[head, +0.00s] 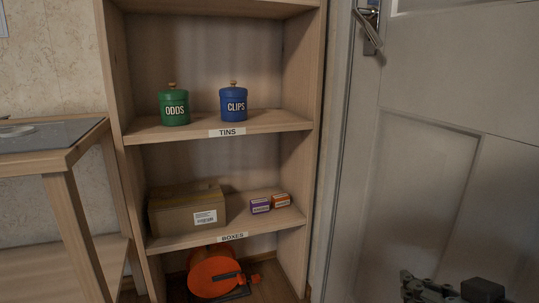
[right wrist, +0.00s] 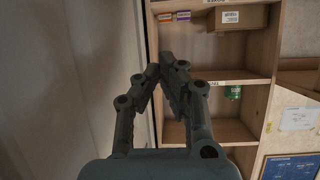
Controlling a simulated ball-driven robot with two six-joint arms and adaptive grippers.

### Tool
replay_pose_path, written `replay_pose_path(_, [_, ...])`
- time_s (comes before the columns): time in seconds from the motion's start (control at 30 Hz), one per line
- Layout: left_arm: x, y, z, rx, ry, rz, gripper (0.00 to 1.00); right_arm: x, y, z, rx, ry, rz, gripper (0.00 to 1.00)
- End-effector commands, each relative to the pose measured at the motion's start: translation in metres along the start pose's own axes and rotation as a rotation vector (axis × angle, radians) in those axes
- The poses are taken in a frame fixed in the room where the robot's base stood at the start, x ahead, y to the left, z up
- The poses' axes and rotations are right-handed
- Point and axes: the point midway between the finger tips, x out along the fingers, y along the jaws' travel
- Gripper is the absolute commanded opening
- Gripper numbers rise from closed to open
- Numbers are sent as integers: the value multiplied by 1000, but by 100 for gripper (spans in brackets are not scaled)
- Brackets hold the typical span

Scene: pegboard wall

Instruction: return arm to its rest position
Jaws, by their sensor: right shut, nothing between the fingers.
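My right gripper shows at the bottom right corner of the head view (head: 450,288), partly cut off, in front of the grey door. In the right wrist view my right gripper (right wrist: 162,72) has its fingertips close together with nothing between them. It is shut and empty, and held apart from the shelf unit (head: 115,85). The right wrist view is upside down, with the shelves behind the fingers. My left gripper is in neither view.
A green tin (head: 174,110) and a blue tin (head: 233,105) stand on the upper shelf. A cardboard box (head: 175,212), purple box (head: 260,206) and orange box (head: 281,201) sit below. An orange reel (head: 212,273) is at the bottom. A door (head: 440,150) stands right, a table (head: 60,160) left.

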Motion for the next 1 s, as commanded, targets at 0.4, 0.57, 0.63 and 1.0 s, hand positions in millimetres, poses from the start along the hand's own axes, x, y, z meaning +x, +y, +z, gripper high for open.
replay_pose_path(0.4, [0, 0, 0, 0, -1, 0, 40, -112, -21, 234, 53, -762, 76, 0])
replay_pose_path(0.57, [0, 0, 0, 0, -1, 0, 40, -155, -10, 276, 64, -994, 167, 0])
replay_pose_path(0.63, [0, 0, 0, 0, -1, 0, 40, -173, -6, 286, 100, -1085, 221, 0])
replay_pose_path(1.0, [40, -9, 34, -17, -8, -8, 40, -181, 0, 334, 112, -1072, 228, 0])
